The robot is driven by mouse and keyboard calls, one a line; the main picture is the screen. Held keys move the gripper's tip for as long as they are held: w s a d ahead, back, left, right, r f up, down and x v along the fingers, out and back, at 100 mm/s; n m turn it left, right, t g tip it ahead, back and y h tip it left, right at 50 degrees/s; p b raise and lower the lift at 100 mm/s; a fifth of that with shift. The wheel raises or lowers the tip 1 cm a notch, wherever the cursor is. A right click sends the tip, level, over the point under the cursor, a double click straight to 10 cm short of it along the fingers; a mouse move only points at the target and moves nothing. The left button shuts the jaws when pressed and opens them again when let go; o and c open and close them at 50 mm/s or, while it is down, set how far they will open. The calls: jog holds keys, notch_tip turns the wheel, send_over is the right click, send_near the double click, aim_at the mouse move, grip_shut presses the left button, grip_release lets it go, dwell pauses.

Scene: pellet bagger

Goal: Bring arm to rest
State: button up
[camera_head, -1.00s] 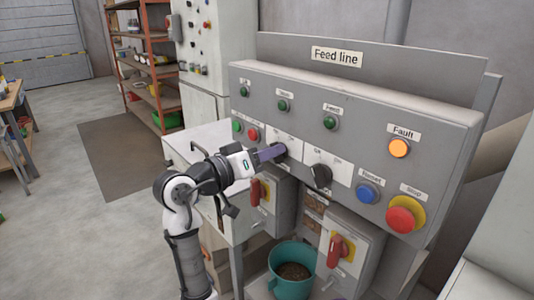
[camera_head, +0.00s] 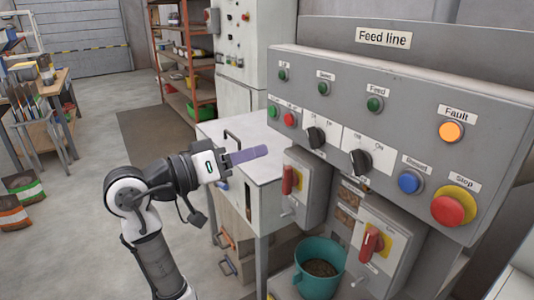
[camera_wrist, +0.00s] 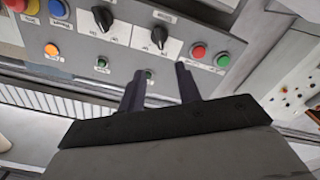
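My arm (camera_head: 160,180) is raised in front of the grey Feed line panel (camera_head: 440,125). My gripper (camera_head: 264,151) points at the panel's left side but stands clear of it, over a white cabinet top. In the wrist view my gripper's two dark purple fingers (camera_wrist: 160,78) are apart with nothing between them. The left black selector knob (camera_head: 316,137) is to the right of the fingertips, with a gap between. The right black selector knob (camera_head: 360,162) is farther right. Both knobs also show in the wrist view, beyond the fingers.
The orange Fault lamp (camera_head: 452,132) looks lit. The red Stop button (camera_head: 448,210) and blue Reset button (camera_head: 410,182) are at the right. Red-handled switch boxes (camera_head: 300,200) jut out below the panel, above a teal bucket (camera_head: 320,285). The floor (camera_head: 85,240) at left is mostly open.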

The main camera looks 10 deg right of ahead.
jog(key=shift+s+a, duration=0.1)
jog(key=shift+a, duration=0.15)
